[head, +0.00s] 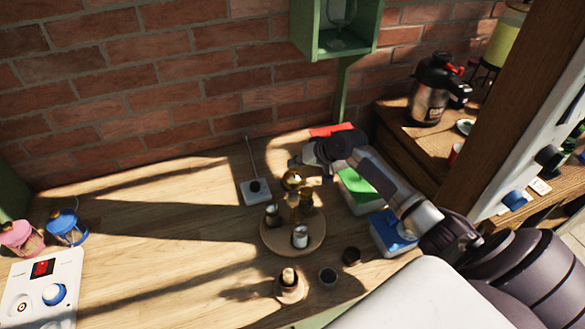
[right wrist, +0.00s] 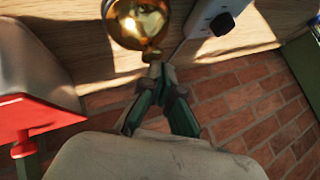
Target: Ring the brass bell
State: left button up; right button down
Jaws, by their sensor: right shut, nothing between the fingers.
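The shiny brass bell (head: 292,180) stands up at the back of a round wooden board (head: 312,244) on the table. My right gripper (head: 297,161) reaches in from the right, just behind the bell. In the right wrist view the bell (right wrist: 138,20) fills the top middle. The shut, green-tipped fingers of my right gripper (right wrist: 158,70) point at its lower end and hold nothing. They look very close to the bell; I cannot tell whether they touch it. My left gripper is not in view.
Small jars, including a silver-topped one (head: 300,236), share the board. A white switch box (head: 256,191) is left of it, with bins with green (head: 356,184) and blue (head: 392,231) tops to the right. A brick wall (head: 150,80) stands behind. The table's left middle is fairly clear.

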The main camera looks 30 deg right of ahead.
jog(key=shift+f, duration=0.25)
dwell(0.3)
jog(key=shift+r+p, duration=0.6)
jog(key=shift+p, duration=0.1)
notch_tip(320, 180, up, 6)
jog(key=p, duration=0.6)
dwell(0.4)
dwell(0.5)
